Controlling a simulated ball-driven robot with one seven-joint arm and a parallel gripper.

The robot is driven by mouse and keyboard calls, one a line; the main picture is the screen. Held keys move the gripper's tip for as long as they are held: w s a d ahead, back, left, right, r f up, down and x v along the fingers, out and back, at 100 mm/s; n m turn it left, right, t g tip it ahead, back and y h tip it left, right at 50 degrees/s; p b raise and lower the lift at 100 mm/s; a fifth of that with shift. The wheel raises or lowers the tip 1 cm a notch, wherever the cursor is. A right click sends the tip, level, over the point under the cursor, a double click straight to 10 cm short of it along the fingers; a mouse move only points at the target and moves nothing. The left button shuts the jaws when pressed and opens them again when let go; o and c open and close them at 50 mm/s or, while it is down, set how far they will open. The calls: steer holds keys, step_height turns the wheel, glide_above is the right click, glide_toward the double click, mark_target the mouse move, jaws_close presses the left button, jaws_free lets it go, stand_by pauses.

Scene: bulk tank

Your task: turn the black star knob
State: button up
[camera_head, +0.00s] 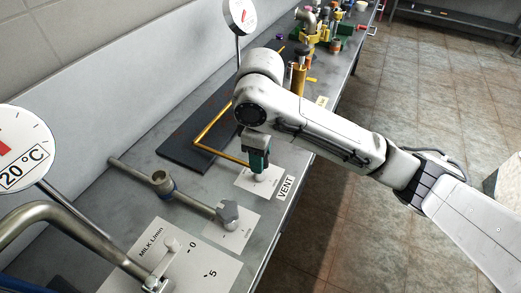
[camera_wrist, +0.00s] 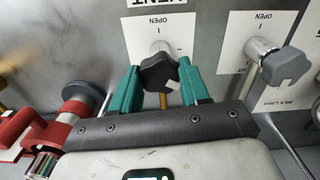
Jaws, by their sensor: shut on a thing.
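The black star knob (camera_wrist: 156,74) sits in the middle of the wrist view, on a pale stem in front of a white plate marked OPEN (camera_wrist: 150,32). A white mark shows low on the knob's right side. My gripper (camera_wrist: 160,68) has its green fingers on either side of the knob and is shut on it. In the head view my gripper (camera_head: 259,160) points down over the plate beside the VENT label (camera_head: 285,188). The knob is mostly hidden there.
A second, grey star knob (camera_wrist: 287,66) stands to the right, and it also shows in the head view (camera_head: 229,212). A red fitting (camera_wrist: 22,128) is at the wrist view's left. A yellow bent rod (camera_head: 208,135) runs beside my gripper. Open floor (camera_head: 350,200) lies right of the bench.

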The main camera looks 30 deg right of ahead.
steer(key=n+p, duration=0.1)
steer(key=n, duration=0.3)
steer(key=shift+r+n, duration=0.1)
steer(key=shift+n, duration=0.2)
steer(key=n+p, duration=0.1)
steer(key=n, duration=0.3)
steer(key=shift+w+n, duration=0.1)
steer(key=shift+n, duration=0.2)
steer(key=n, duration=0.4)
steer(key=shift+w+n, duration=0.1)
steer(key=shift+n, duration=2)
steer(key=o, duration=1.1)
steer(key=shift+c, duration=0.2)
